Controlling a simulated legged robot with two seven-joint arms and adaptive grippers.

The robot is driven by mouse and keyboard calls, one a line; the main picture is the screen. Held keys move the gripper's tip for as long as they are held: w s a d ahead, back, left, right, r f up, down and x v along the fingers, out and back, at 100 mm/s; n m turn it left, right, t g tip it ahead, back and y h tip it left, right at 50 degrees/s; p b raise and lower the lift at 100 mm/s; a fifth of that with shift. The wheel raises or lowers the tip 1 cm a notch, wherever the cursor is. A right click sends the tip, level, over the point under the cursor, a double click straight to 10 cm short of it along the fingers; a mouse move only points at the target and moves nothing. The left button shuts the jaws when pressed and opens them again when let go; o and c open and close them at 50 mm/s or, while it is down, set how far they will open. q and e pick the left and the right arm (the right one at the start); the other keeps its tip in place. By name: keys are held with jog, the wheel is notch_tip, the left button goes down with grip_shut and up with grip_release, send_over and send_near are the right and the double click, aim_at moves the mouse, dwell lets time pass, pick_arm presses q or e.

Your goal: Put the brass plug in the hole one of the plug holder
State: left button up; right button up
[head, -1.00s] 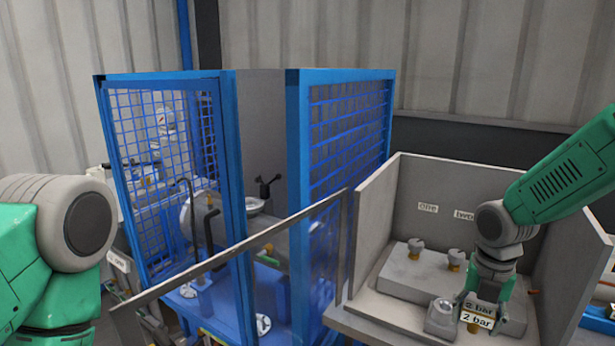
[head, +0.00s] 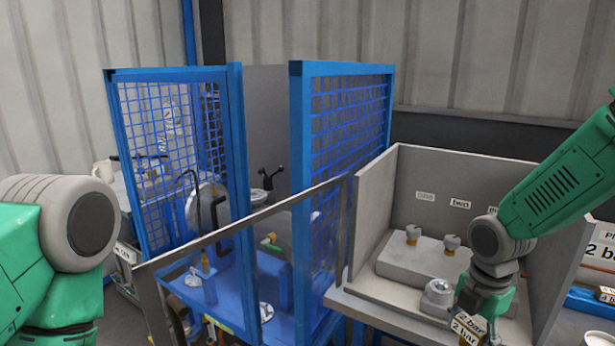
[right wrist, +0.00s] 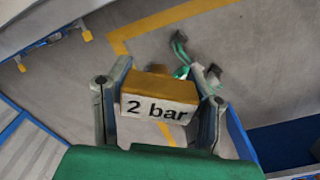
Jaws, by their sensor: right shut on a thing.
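My right gripper (head: 468,318) is shut on a brass-coloured block marked "2 bar" (right wrist: 160,95), seen between its fingers in the right wrist view, with floor below. In the head view the block hangs tilted at the front edge of the grey booth. The plug holder, a grey stepped block (head: 405,262), sits in the booth. Two grey-headed plugs with brass necks stand upright on it: a left plug (head: 413,233) and a right plug (head: 451,243). My right arm hides the holder's right part. My left arm is at the left edge; its gripper is out of view.
Labels, seemingly "one" (head: 426,195) and "two" (head: 460,204), are on the booth's back wall. A round grey fitting (head: 437,295) sits left of my right gripper. A blue mesh cage (head: 345,130) and a sloping grey rail (head: 250,222) stand left of the booth.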

jog(key=s+a+f+m+b, duration=0.2)
jog(key=s+a+f+m, duration=0.1)
jog(key=m, duration=0.8)
jog(key=s+a+f+m+b, duration=0.3)
jog(key=s+f+m, duration=0.2)
jog(key=m, duration=0.7)
jog(key=shift+s+f, duration=0.15)
jog(key=shift+s, duration=0.9)
jog(key=shift+a, duration=0.15)
